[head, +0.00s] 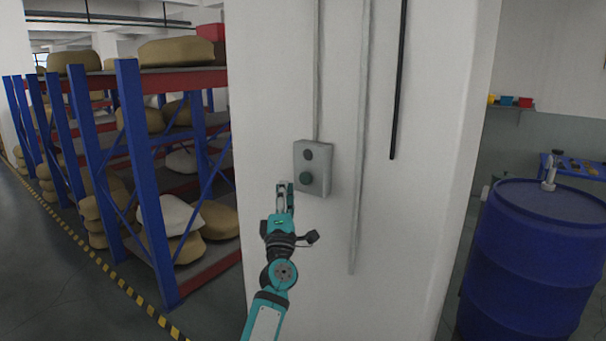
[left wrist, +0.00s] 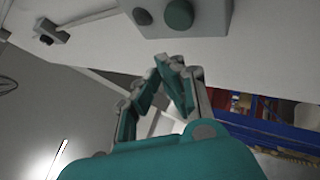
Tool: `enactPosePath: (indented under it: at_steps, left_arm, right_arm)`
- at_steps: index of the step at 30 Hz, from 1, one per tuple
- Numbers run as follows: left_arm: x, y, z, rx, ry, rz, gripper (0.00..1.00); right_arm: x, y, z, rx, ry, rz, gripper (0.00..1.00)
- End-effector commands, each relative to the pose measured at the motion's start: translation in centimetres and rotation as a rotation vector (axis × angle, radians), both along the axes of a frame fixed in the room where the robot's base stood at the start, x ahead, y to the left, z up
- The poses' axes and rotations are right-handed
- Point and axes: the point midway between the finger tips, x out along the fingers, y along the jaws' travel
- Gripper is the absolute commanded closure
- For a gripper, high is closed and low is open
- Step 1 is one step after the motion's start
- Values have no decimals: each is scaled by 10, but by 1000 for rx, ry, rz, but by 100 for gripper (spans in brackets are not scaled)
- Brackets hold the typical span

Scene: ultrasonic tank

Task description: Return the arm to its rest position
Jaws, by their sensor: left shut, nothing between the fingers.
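My left arm (head: 270,300) reaches up from the bottom of the head view toward a white pillar. My left gripper (head: 284,186) is shut and empty, just left of and a little below a grey switch box (head: 326,168) on the pillar. The box has a dark button above a green button (head: 306,178). In the left wrist view the shut fingers (left wrist: 170,62) are below the box and its green button (left wrist: 179,14). I cannot tell whether the fingertips touch the pillar. My right gripper is not in view.
The white pillar (head: 275,75) fills the middle, with conduits running down it. Blue and red racks (head: 150,185) loaded with sacks stand at the left, behind a yellow-black floor line (head: 98,260). A blue drum (head: 530,255) stands at the right. Open floor (head: 45,265) lies at the lower left.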

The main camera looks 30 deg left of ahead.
Motion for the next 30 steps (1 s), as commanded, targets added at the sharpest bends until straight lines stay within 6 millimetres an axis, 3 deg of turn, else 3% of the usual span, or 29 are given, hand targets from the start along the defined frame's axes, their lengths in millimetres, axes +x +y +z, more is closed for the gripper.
enactPosePath:
  at_steps: [5, 21, 23, 26, 30]
  left_arm:
    - [-10, 1, 1, 0, 0, 0, 100]
    - [-8, -1, -6, 8, 16, -1, 100]
    - [-4, -5, -20, 25, 52, -3, 100]
    - [7, -19, -67, 85, 168, -9, 100]
    - [18, -47, -165, 223, 405, -36, 100]
  right_arm:
    - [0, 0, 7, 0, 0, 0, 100]
    - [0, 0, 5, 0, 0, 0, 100]
    - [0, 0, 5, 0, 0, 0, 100]
    - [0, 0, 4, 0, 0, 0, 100]
    - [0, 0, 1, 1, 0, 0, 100]
